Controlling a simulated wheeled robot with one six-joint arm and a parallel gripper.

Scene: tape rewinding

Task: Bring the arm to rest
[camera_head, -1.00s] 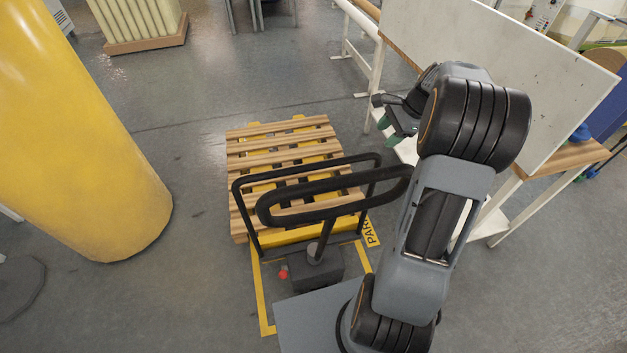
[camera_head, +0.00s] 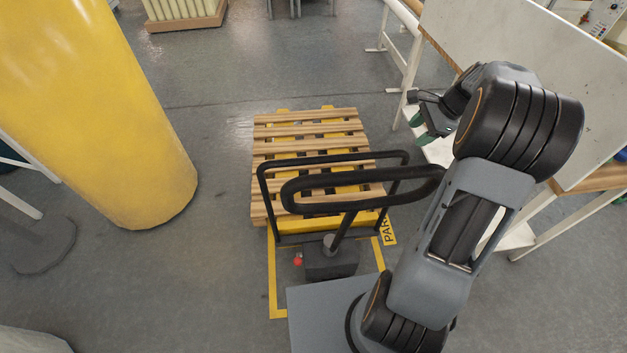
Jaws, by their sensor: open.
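My arm reaches up on the right of the head camera view, with its elbow bent. My gripper (camera_head: 424,124) is at its far end, left of the thick black upper joint, and is partly hidden by that joint. Its green-tipped fingers are open, and I see nothing held between them. It appears in front of the white-legged bench, right of the pallet; its height cannot be told.
A wooden pallet (camera_head: 300,134) lies on the floor with a black-handled truck (camera_head: 355,205) before it. A yellow pillar (camera_head: 110,110) stands left. A white panel (camera_head: 540,65) on a bench (camera_head: 512,236) stands right. Floor between pillar and pallet is clear.

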